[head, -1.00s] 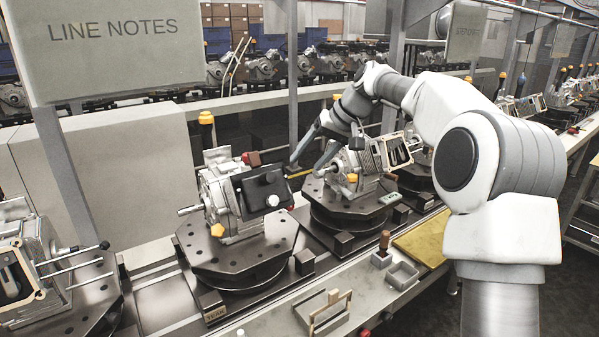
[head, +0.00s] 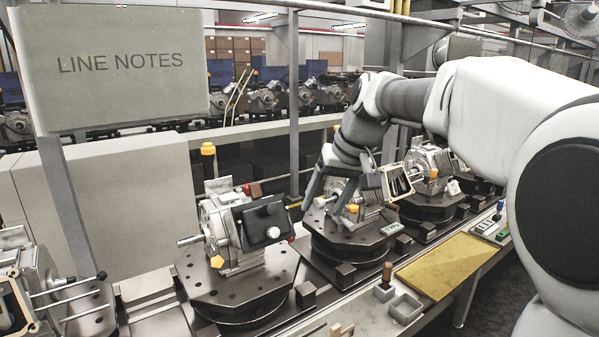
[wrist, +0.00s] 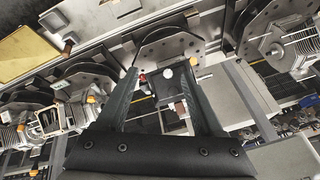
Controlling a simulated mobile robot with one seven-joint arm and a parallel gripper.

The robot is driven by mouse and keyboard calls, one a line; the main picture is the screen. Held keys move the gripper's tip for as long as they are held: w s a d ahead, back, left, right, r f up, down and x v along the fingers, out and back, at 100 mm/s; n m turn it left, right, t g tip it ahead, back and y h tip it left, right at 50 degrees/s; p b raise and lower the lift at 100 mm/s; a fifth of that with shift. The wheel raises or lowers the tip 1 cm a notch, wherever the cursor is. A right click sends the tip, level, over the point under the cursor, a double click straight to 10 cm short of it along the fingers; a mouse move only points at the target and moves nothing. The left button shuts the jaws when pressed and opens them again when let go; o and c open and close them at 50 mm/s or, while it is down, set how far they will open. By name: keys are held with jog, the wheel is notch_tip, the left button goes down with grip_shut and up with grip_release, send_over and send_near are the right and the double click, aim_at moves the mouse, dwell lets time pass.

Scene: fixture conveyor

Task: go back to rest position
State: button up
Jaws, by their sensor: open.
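My gripper (head: 325,200) hangs from my bent arm at the middle of the head view, above the conveyor line. Its two fingers point down and are spread apart with nothing between them. In the head view it overlaps the engine on the second turntable (head: 350,234); I cannot tell whether it touches it. In the wrist view my open fingers (wrist: 158,90) reach up the picture, with a turntable (wrist: 170,50) beyond their tips. My arm's large white links fill the right of the head view.
An engine with a dark cover (head: 265,222) stands on the nearer turntable (head: 232,282). A yellow mat (head: 447,268) and a grey bin (head: 405,308) lie on the front ledge. A post (head: 294,110) rises behind the line. The LINE NOTES board (head: 120,90) hangs at upper left.

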jog(key=s+d+f+h, duration=0.1)
jog(key=s+d+f, duration=0.2)
jog(key=s, duration=0.6)
jog(key=s+d+f+m+t+h, duration=0.1)
jog(key=s+d+f, duration=0.2)
jog(key=s, duration=0.6)
jog(key=s+d+f+h, duration=0.1)
jog(key=s+d+f, duration=0.2)
jog(key=s, duration=0.6)
jog(key=shift+s+m+t, duration=0.2)
jog(key=shift+m+t, duration=0.1)
jog(key=shift+m, duration=0.1)
